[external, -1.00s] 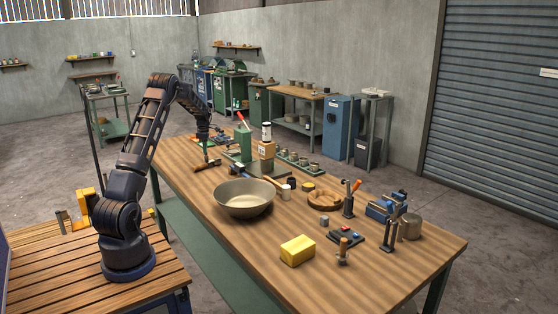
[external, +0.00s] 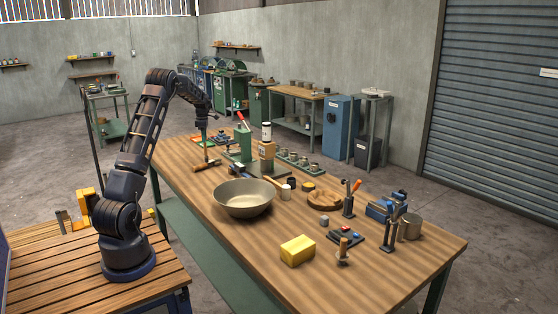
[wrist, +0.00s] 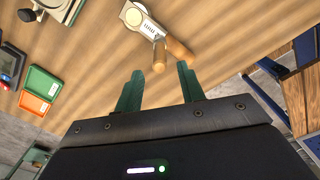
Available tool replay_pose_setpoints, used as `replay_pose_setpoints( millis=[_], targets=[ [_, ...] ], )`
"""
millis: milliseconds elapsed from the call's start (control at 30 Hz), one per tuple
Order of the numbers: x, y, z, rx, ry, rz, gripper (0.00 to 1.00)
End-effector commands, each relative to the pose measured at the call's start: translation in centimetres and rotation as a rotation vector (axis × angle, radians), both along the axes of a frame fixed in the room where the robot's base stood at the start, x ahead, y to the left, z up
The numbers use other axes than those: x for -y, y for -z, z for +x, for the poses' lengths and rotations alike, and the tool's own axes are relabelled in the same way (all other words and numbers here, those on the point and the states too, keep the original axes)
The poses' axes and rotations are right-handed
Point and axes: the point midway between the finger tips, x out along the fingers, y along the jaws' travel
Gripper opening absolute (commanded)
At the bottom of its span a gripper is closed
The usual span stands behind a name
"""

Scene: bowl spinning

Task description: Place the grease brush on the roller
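My gripper (external: 203,133) is above the far left part of the workbench. In the wrist view its two green fingers (wrist: 158,88) are apart, with nothing between them. A wooden-handled tool (external: 207,165) lies on the bench below the gripper. A wooden-ended tool also shows just beyond the fingertips in the wrist view (wrist: 160,54). I cannot tell for sure whether this is the grease brush. The roller cannot be picked out surely; a green machine with a red lever (external: 243,145) stands to the right of the gripper.
A wide metal bowl (external: 244,198) sits mid-bench, with a yellow block (external: 298,250) nearer the front. Small cups, a wooden ring (external: 324,200) and tool holders fill the right side. Orange (wrist: 42,82) and green (wrist: 34,103) trays show at left in the wrist view.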

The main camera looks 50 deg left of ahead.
Motion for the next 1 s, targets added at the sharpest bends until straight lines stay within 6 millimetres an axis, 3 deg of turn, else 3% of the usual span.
replay_pose_setpoints(
  millis=[100,300,700,867,1000],
  targets=[
    [0.0,-2.2,0.0,0.001,0.0,0.003,0.39],
    [0.0,-4.4,0.0,0.0,0.0,0.0,0.39],
    [0.3,-5.4,0.0,0.002,0.009,0.001,0.39],
    [3.5,-7.8,0.2,0.021,0.108,0.007,0.39],
    [8.7,-11.1,0.1,0.05,0.277,0.019,0.39]
  ],
)
